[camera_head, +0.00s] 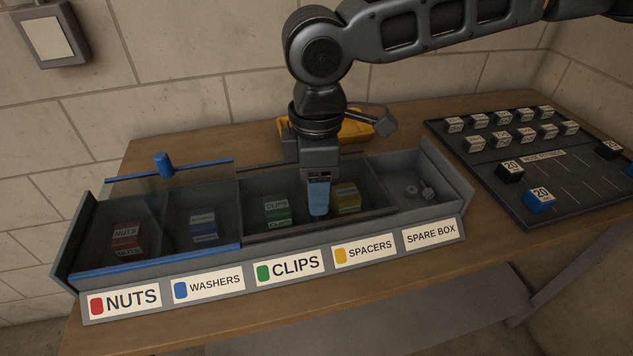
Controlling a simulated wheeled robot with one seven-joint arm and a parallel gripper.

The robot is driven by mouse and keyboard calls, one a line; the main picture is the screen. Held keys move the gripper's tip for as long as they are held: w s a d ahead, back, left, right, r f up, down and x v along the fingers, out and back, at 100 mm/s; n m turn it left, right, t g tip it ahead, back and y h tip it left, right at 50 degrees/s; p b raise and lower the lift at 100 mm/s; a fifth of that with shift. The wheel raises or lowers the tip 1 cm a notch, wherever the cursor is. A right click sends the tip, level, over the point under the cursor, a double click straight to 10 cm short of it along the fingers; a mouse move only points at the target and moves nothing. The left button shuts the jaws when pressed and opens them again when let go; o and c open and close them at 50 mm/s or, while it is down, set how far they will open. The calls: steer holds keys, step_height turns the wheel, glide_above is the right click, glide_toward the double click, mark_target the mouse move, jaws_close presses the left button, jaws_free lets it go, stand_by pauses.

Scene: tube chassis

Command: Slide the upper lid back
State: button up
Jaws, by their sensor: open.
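A clear lid with blue front and back edges (160,262) lies over the NUTS and WASHERS compartments at the left of the grey box (70,245). It appears to be the upper lid. A blue knob (163,165) stands up near its back edge. A second clear pane with a dark edge (300,232) covers the CLIPS and SPACERS compartments. My gripper (318,208) points down over this pane, between CLIPS and SPACERS, well right of the blue knob. A blue part shows at its end; the gap between the fingers is hidden. No held object shows.
The SPARE BOX compartment (440,205) is uncovered and holds small grey parts. A yellow tray (350,128) stands behind the box, partly behind my arm. A dark board with several labelled blocks (560,175) lies at the right. The wooden table (165,140) is bare behind the lid.

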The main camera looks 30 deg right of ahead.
jaws_close()
stand_by(0.5)
